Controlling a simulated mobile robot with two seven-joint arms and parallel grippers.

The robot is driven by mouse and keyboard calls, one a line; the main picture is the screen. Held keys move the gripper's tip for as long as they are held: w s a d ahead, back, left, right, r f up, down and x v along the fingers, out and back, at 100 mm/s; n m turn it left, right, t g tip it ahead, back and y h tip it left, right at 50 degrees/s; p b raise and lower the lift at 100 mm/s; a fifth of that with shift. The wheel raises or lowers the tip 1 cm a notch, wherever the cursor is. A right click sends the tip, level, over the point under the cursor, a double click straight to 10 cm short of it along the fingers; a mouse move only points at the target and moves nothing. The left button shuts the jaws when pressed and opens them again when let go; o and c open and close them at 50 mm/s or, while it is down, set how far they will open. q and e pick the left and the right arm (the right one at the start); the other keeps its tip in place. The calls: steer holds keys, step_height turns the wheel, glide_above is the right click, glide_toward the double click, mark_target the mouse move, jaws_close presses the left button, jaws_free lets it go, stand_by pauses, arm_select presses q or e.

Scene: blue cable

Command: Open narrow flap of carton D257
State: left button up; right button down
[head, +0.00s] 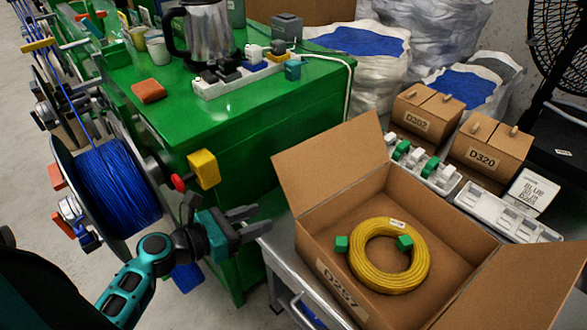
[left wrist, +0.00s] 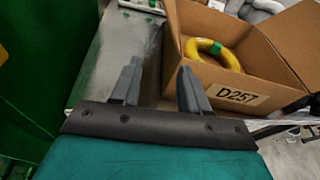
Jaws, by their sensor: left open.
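Carton D257 (head: 312,238) stands open on a grey metal surface, its label on the near left wall. One flap (head: 332,158) stands up, leaning outward at the far left; another flap (head: 535,292) spreads outward at the right. A yellow cable coil (head: 365,275) with green ties lies inside. My left gripper (head: 258,218) is open and empty, left of the carton and apart from it. In the left wrist view the open fingers (left wrist: 157,82) are left of the labelled wall (left wrist: 245,93), with a raised flap (left wrist: 297,42) at right. My right gripper is not in view.
A green bench (head: 300,110) with a kettle and power strip stands behind my left gripper. A blue cable spool (head: 118,185) is at left. Smaller cartons, including D320 (head: 490,148), and white trays (head: 490,205) stand beyond the carton. A bare metal strip (left wrist: 125,50) lies beside it.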

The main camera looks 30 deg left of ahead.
mark_target(294, 170)
arm_select(q)
step_height(294, 170, up, 5)
steer(key=a+n+t, duration=0.2)
steer(key=a+n, duration=0.1)
steer(key=n, duration=0.3)
steer(key=shift+h, duration=0.4)
steer(key=x, duration=0.6)
steer(key=b+x, duration=0.1)
steer(key=x, duration=0.6)
steer(key=shift+w+r, duration=0.2)
steer(key=shift+w, duration=0.15)
jaws_close()
